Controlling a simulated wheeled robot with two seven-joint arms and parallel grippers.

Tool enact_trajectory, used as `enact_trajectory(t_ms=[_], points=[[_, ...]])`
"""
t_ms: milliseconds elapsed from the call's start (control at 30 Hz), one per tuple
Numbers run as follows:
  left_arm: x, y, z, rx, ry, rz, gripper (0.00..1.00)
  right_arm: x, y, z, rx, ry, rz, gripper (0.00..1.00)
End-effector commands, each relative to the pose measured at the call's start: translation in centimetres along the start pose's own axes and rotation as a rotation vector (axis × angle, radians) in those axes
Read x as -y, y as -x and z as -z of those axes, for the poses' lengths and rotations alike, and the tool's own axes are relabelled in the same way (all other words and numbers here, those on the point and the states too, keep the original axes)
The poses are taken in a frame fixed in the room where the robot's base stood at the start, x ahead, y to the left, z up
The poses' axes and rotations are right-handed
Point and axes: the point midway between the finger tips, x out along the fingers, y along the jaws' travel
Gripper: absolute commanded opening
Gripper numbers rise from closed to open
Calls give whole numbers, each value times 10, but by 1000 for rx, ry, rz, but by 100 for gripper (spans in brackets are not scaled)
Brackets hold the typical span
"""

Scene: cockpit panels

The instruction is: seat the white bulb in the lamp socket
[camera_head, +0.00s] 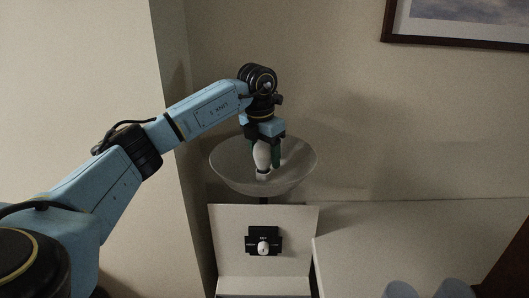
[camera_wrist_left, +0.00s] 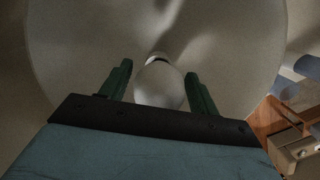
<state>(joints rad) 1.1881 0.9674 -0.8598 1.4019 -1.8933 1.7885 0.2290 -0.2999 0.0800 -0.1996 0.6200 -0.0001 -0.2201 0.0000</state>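The white bulb (camera_head: 261,156) is upright inside the lamp's wide translucent bowl (camera_head: 228,166), with its narrow end down and a dark band near its bottom. My left gripper (camera_head: 267,157) reaches down into the bowl with its green fingers around the bulb. In the left wrist view, the bulb (camera_wrist_left: 159,86) lies between the two spread fingers (camera_wrist_left: 159,80). A gap shows at the left finger; contact at the right one is unclear. The socket is hidden by the bulb and bowl, so I cannot tell how deep the bulb sits. My right gripper is out of view.
Below the bowl is a pale panel (camera_head: 225,240) with a small black switch plate (camera_head: 275,243) and white knob (camera_head: 263,248). A wall corner stands close on the left. A framed picture (camera_head: 455,40) hangs at upper right.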

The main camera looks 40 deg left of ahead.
Motion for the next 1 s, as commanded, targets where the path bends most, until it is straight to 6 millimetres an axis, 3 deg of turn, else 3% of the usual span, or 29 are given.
enact_trajectory(t_ms=[333,467,800,1000], points=[[0,1,0,1,0,0,72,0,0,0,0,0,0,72],[0,10,-1,3,0,0,72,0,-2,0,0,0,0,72],[0,83,-1,7,0,0,72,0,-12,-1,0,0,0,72],[0,120,0,3,0,-2,72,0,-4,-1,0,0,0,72]])
